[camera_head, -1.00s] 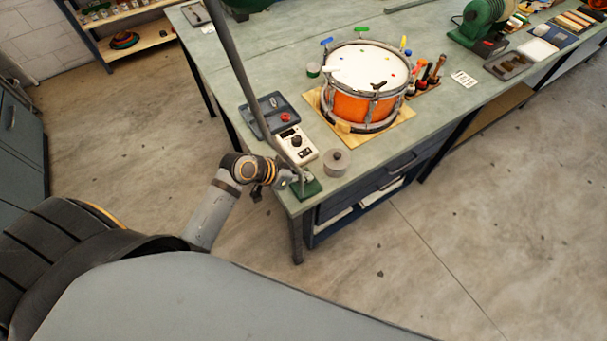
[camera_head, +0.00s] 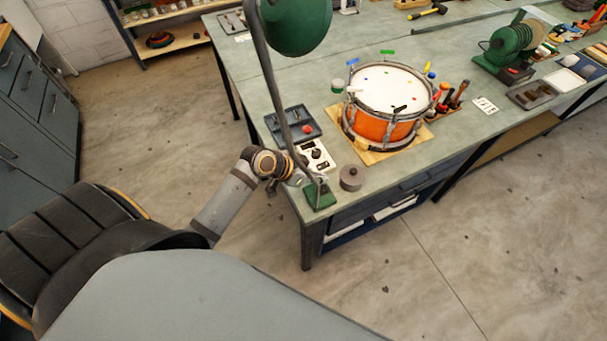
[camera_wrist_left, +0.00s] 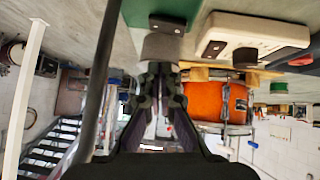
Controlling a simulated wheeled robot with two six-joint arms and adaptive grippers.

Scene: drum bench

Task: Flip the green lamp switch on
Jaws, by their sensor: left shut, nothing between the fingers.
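The green desk lamp has a green shade (camera_head: 297,25) at the top, a dark pole (camera_head: 271,85) and a square green base (camera_head: 320,199) on the bench's near corner. My left gripper (camera_head: 318,180) is low over the base, close to the pole. In the left wrist view, the shut, empty fingers (camera_wrist_left: 160,77) point toward the green base (camera_wrist_left: 160,8), with a small black part, perhaps the switch (camera_wrist_left: 167,25), on its edge. I cannot tell whether the fingers touch it or which way the switch is set. My right gripper is not in view.
A grey cylinder (camera_head: 351,178) stands right of the base. A white control box (camera_head: 315,156) and a dark tray (camera_head: 292,123) lie behind it. An orange drum (camera_head: 384,127) sits on a wooden board. Open floor lies in front of the bench (camera_head: 262,132).

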